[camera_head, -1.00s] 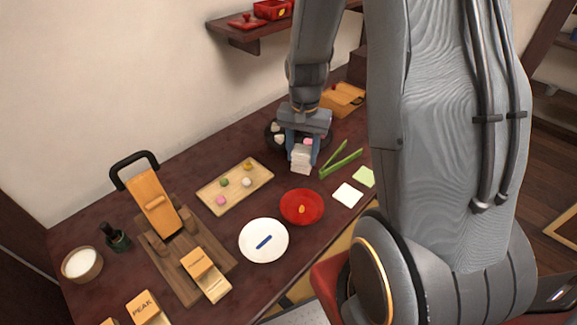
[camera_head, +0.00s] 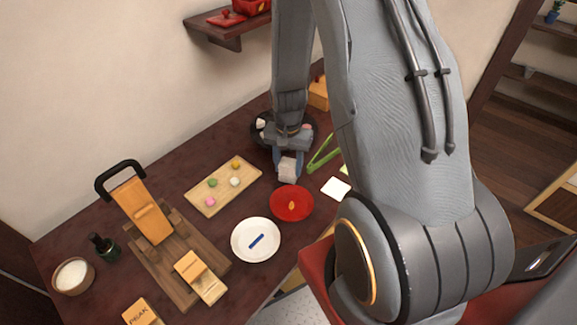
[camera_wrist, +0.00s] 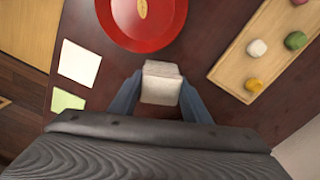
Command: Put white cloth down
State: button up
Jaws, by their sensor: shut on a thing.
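The white cloth (camera_wrist: 161,83) is a small folded block between the two blue-grey fingers of my gripper (camera_wrist: 158,97) in the wrist view. My gripper is shut on it. In the head view the cloth (camera_head: 287,168) hangs below my gripper (camera_head: 286,160), over the dark table behind the red plate. I cannot tell whether the cloth touches the table.
A red plate (camera_head: 291,214) lies close in front of the cloth. A wooden board (camera_head: 197,201) with several small sweets is to the left. Green tongs (camera_head: 322,154) and a white square (camera_head: 336,189) are to the right. A white plate (camera_head: 236,251) lies nearer.

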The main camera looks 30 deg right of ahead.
jog(key=shift+f, duration=0.4)
jog(key=shift+f, duration=0.2)
jog(key=o, duration=1.2)
